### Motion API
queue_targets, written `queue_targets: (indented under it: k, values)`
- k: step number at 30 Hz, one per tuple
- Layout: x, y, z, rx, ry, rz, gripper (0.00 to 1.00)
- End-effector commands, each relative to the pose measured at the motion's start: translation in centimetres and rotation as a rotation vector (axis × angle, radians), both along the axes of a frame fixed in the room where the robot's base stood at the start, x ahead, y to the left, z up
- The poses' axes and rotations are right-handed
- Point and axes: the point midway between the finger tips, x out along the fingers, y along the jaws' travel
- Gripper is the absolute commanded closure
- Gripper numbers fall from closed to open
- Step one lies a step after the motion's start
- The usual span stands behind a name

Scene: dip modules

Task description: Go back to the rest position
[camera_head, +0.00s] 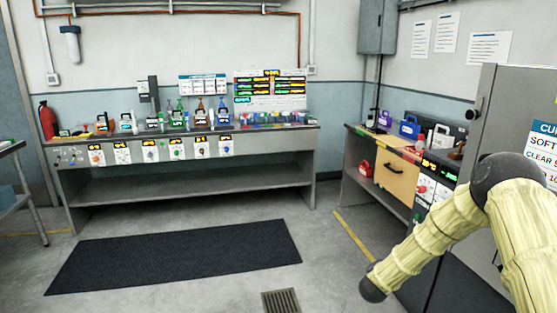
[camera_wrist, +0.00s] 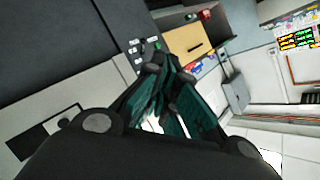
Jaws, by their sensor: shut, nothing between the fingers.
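My gripper (camera_wrist: 168,72) shows in the wrist view, its dark green fingers brought together with nothing seen between them. It is apart from any surface, as far as I can tell, and the wrist view is tilted. My arm in its yellow sleeve shows at the right of the head view, bent down toward the floor. The gripper itself is not seen in the head view.
A long workbench (camera_head: 190,187) with bottles and labelled panels stands along the back wall. A side bench (camera_head: 395,208) and a grey cabinet (camera_head: 488,110) stand on the right near my arm. A dark mat (camera_head: 175,258) lies on clear floor.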

Motion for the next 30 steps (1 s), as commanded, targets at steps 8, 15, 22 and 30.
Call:
queue_targets:
  k: [8, 15, 22, 30]
  values:
    - [-10.8, 7.7, -9.7, -0.069, 0.319, 0.281, 1.0]
    - [-22.4, 12.2, -15.7, -0.113, 0.584, 0.513, 1.0]
    - [-35.1, 14.9, -18.9, -0.139, 0.839, 0.731, 1.0]
    - [-50.3, 16.1, -19.1, -0.146, 1.124, 0.978, 1.0]
